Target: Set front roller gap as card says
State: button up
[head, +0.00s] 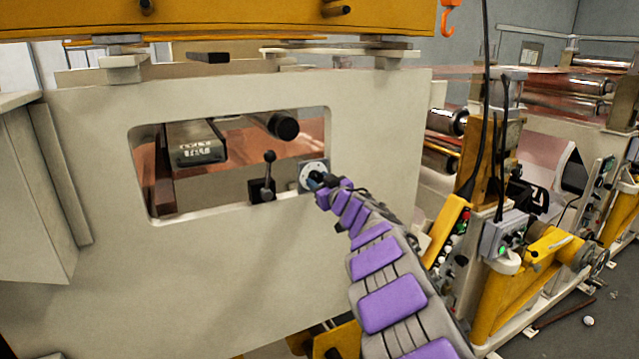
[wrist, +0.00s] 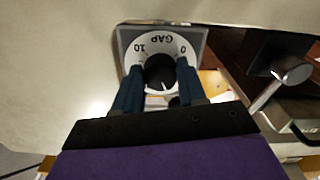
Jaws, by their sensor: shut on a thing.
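A round white dial (wrist: 143,58) marked GAP, with 10 and 0 at its ends, sits on a grey square plate and appears upside down in the wrist view. At its centre is a black knob (wrist: 160,70). My gripper (wrist: 159,66) has its two blue fingers closed on either side of this knob. A thin white mark shows near the knob's lower edge; its exact reading cannot be told. In the head view my gripper (head: 318,180) reaches the dial (head: 309,169) at the window's right edge and partly hides it. No readable setting card shows.
A black lever with a ball end (head: 268,170) stands just left of the dial; it also shows close by in the wrist view (wrist: 284,78). The big pale panel (head: 200,265) surrounds the window. A yellow beam (head: 220,18) runs overhead.

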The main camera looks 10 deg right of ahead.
jog(key=shift+f+n, duration=0.15)
jog(key=shift+n, duration=1.75)
jog(key=shift+d+n+b, duration=0.1)
jog(key=shift+n+b, duration=0.9)
jog(key=shift+n, duration=1.1)
jog(key=shift+f+n+b, duration=0.1)
jog(key=shift+n+b, duration=0.75)
jog(key=shift+n, duration=1.25)
jog(key=shift+n+b, duration=0.8)
jog(key=shift+n, duration=1)
jog(key=o, duration=0.8)
jog(key=shift+o, duration=1.3)
jog(key=shift+w, duration=0.1)
jog(key=shift+r, duration=0.25)
jog(key=shift+s, duration=0.25)
